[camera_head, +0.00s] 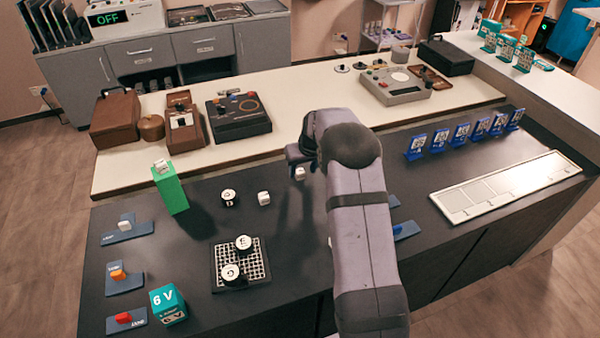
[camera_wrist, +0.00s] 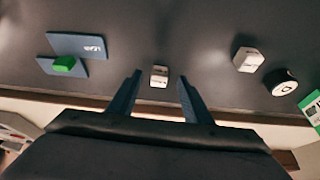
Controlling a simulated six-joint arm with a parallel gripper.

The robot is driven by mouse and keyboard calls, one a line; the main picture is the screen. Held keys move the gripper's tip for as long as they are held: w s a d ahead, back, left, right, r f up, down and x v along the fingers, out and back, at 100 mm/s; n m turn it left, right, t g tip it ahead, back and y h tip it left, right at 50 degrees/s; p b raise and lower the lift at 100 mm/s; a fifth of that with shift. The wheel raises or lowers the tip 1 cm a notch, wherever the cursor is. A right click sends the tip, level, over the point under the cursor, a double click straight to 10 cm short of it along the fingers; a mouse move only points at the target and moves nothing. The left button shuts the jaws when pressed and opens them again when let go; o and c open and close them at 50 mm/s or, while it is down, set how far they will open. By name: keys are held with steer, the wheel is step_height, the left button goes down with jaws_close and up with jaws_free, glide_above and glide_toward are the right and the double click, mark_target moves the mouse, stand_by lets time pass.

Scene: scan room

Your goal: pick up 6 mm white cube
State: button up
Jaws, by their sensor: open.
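A small white cube (camera_head: 300,174) stands on the dark bench just below my gripper (camera_head: 299,156). In the wrist view this cube (camera_wrist: 159,76) shows between the two finger lines of my gripper (camera_wrist: 160,77), which is open and empty. The fingers look apart from it; how high they are above it is unclear. My arm hides part of the bench.
A black-and-white round piece (camera_head: 229,197) and a tall green block (camera_head: 170,189) with a white piece on top stand left. A black grid (camera_head: 257,279) holds two round pieces. Blue bases (camera_head: 126,232) line the left edge. A white panel (camera_head: 505,187) lies right.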

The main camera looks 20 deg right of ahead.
mark_target(302, 174)
steer(key=shift+p+x, duration=0.4)
steer(key=shift+x, duration=1.25)
steer(key=c, duration=1.1)
steer(key=shift+c, duration=0.2)
steer(key=shift+r, duration=0.15)
step_height(302, 174, up, 10)
steer(key=b, duration=0.2)
